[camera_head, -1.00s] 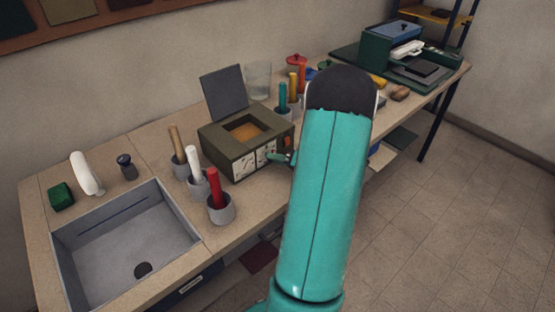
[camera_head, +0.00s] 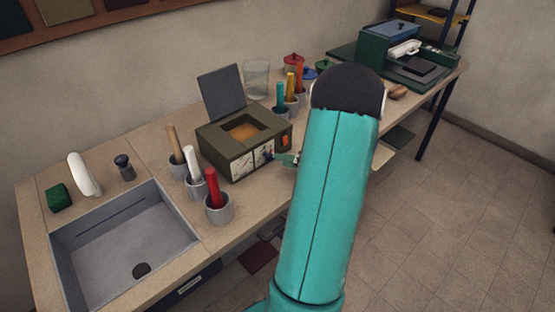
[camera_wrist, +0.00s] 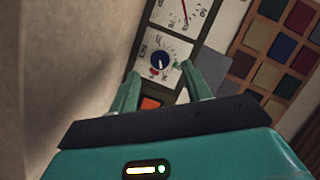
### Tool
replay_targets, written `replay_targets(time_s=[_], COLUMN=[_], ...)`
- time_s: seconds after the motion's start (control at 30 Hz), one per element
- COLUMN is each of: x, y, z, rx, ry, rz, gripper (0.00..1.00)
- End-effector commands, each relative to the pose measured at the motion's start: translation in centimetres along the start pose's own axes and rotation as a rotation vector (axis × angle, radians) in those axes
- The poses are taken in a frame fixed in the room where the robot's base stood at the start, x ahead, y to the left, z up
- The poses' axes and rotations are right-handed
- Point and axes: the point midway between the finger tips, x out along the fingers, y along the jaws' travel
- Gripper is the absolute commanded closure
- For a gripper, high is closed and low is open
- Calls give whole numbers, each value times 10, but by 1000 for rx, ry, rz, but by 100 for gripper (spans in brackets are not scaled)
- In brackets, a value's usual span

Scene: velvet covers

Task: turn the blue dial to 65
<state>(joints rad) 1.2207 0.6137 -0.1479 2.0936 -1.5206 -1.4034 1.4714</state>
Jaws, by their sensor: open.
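The blue dial (camera_wrist: 161,61) is a round knob with a light pointer line on a white scale plate. The plate is on the front of a dark olive box (camera_head: 237,161) with an open lid, standing on the bench. In the wrist view the dial lies ahead of my gripper (camera_wrist: 156,79), roughly between its two teal fingers. The fingers are apart and nothing is between them; I cannot tell whether either touches the dial. In the head view my gripper (camera_head: 284,160) is at the right part of the box's front, mostly hidden by my arm. The scale numbers are too small to read.
An orange button (camera_wrist: 151,103) is beside the dial plate, and a second gauge (camera_wrist: 184,12) is on its other side. Cups with a red stick (camera_head: 212,188) and other sticks stand left of the box. A sink (camera_head: 122,235) lies further left.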

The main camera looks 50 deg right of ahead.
Motion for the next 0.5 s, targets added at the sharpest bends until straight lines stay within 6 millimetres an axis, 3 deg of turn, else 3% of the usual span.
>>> replay_targets(time_s=[0.3, 0.5], x=[-71, -94], y=[0, 0], z=[-1, 0], rx=[0, 0], ry=[3, 1], rz=[2, 0], gripper=[51, 51])
